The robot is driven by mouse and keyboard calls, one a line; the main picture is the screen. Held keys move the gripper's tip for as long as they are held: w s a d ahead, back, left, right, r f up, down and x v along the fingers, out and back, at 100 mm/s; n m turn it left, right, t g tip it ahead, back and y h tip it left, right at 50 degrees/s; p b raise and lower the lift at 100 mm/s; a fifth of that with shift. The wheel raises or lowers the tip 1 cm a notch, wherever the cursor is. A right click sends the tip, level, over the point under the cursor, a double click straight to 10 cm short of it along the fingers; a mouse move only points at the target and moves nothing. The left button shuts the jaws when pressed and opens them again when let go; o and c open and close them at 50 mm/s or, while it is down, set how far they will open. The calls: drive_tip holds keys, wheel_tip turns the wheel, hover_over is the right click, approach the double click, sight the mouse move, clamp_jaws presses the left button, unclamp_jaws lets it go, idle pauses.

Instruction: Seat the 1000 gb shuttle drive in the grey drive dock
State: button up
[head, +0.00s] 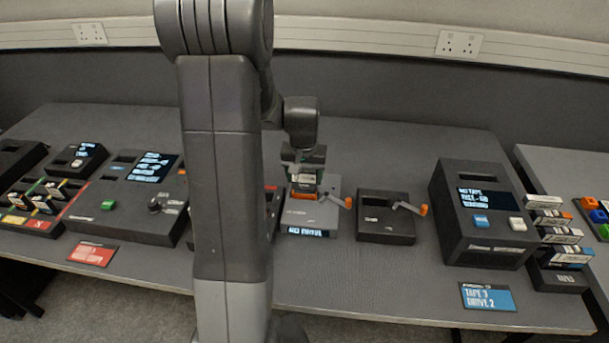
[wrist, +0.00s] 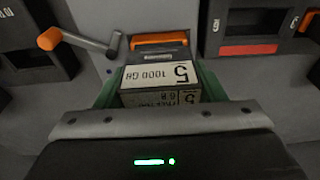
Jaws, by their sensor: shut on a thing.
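The grey drive dock (head: 297,217) stands mid-table in the head view. Its display seems to read "NO DRIVE", and its orange-tipped lever (head: 348,202) sticks out to the right. My gripper (head: 303,178) is right over the dock, pointing down. In the wrist view its green fingers (wrist: 160,88) are shut on the shuttle drive (wrist: 158,74), labelled "5 1000 GB". An orange piece (wrist: 160,38) shows at the drive's far end. A lever with an orange knob (wrist: 48,39) is left of it. The slot is hidden, and I cannot tell whether the drive is touching it.
A black dock (head: 386,217) with its own orange-tipped lever stands close on the right. A tall dark tape unit (head: 480,213) is further right. A wide dark console (head: 135,197) is left. Bare table lies behind the docks.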

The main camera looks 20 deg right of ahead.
drive_tip(key=shift+f+b, duration=0.4)
drive_tip(key=shift+f, duration=0.15)
drive_tip(key=o, duration=1.5)
drive_tip(key=shift+r+p, duration=2.7)
drive_tip(key=shift+r, duration=1.1)
drive_tip(key=shift+f, duration=0.15)
